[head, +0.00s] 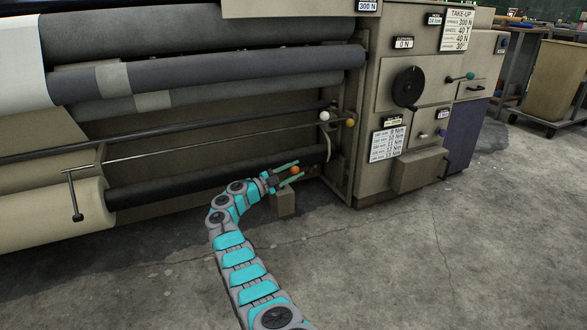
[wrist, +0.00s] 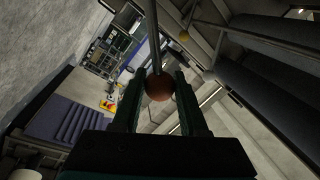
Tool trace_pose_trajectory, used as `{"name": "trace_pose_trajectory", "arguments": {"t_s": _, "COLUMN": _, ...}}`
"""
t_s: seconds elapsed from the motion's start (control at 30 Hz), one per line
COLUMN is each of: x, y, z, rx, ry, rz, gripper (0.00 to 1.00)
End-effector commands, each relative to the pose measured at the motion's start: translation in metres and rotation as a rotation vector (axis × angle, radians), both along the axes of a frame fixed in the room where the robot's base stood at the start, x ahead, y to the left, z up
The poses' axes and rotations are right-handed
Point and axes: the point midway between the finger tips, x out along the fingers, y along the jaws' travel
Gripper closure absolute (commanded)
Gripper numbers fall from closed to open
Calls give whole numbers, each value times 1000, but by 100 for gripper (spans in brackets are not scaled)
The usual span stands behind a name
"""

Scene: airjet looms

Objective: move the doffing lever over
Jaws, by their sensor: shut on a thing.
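The lever's orange-red ball knob (head: 294,170) is low by the loom's right end, at the tip of my arm in the head view. In the wrist view the brown-red ball (wrist: 160,88) sits between the two fingers, with a grey rod (wrist: 155,40) running up from it. My gripper (head: 299,170) is shut on this ball, one finger on each side; it also shows in the wrist view (wrist: 159,75). In the head view the lever's rod is hard to make out, and its pivot is hidden.
A white ball (head: 325,116) and a yellow ball (head: 350,122) stand above and right of my gripper. A small box (head: 284,203) stands just below it. Dark rollers (head: 230,178) lie to the left. The control cabinet (head: 425,110) is right; the front floor is clear.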

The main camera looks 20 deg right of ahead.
Motion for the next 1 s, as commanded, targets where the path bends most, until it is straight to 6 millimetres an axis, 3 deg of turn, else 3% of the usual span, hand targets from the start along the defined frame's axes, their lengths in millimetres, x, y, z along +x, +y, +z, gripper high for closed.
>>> {"name": "trace_pose_trajectory", "arguments": {"t_s": 0.47, "x": -2, "y": -1, "z": -4, "rx": 3, "ry": -12, "rz": -5, "gripper": 100}}
{"name": "trace_pose_trajectory", "arguments": {"t_s": 0.5, "x": -2, "y": -1, "z": -4, "rx": 2, "ry": -12, "rz": -6, "gripper": 54}}
{"name": "trace_pose_trajectory", "arguments": {"t_s": 0.73, "x": -1, "y": -1, "z": -3, "rx": 2, "ry": -12, "rz": -3, "gripper": 28}}
{"name": "trace_pose_trajectory", "arguments": {"t_s": 1.0, "x": -1, "y": 1, "z": -3, "rx": 1, "ry": -11, "rz": -1, "gripper": 28}}
